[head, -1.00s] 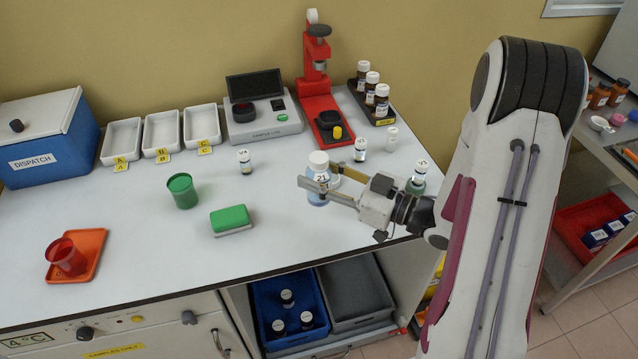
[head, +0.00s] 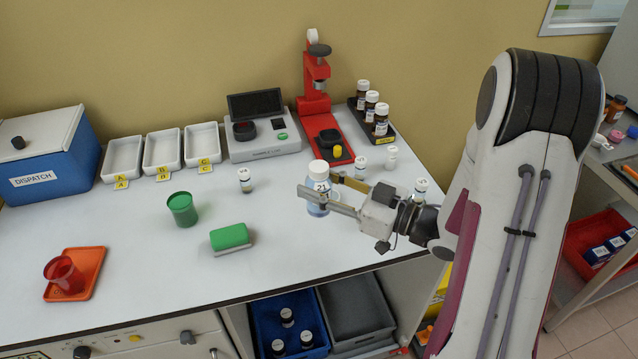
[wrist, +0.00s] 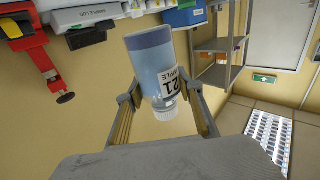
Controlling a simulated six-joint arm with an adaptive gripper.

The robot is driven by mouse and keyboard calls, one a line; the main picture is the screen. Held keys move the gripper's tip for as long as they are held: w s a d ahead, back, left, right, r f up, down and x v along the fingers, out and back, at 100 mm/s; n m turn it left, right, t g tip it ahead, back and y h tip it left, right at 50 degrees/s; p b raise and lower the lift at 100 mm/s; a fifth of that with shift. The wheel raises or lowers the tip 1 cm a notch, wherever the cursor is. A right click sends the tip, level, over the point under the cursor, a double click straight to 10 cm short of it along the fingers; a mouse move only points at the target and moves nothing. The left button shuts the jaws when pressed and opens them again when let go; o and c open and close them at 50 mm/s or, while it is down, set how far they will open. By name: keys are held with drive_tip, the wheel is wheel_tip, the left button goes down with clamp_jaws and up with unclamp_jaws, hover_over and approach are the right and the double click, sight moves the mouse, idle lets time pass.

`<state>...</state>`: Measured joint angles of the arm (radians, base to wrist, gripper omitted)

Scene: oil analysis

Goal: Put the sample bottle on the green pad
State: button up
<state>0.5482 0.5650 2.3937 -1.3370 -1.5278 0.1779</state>
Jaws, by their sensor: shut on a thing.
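The sample bottle (head: 318,186) has a white cap, a pale blue body and a label reading 21. My gripper (head: 330,191) is shut on its sides and holds it upright near the right part of the bench. The wrist view shows the bottle (wrist: 152,65) between both fingers, cap towards my palm side of the picture. I cannot tell how high its base is above the bench. A green block (head: 230,236) on a pale base lies left of the bottle, apart from it. A small green round spot (head: 282,137) shows on the sample log device (head: 265,145).
A green cup (head: 182,209) stands left of the green block, a red cup (head: 62,272) on an orange tray (head: 90,268). Small vials (head: 245,180) and a red press (head: 318,110) stand behind. The bench between bottle and green block is clear.

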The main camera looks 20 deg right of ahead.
drive_tip(key=a+r+n+g+y, duration=0.2)
drive_tip(key=a+g, duration=0.1)
drive_tip(key=a, duration=0.9)
wheel_tip(320, 180, up, 2)
drive_tip(key=m+t+h, duration=0.2)
hover_over(228, 233)
idle(0.4)
drive_tip(key=shift+f, duration=2.85)
drive_tip(key=shift+f, duration=0.15)
drive_tip(key=shift+f, duration=1.95)
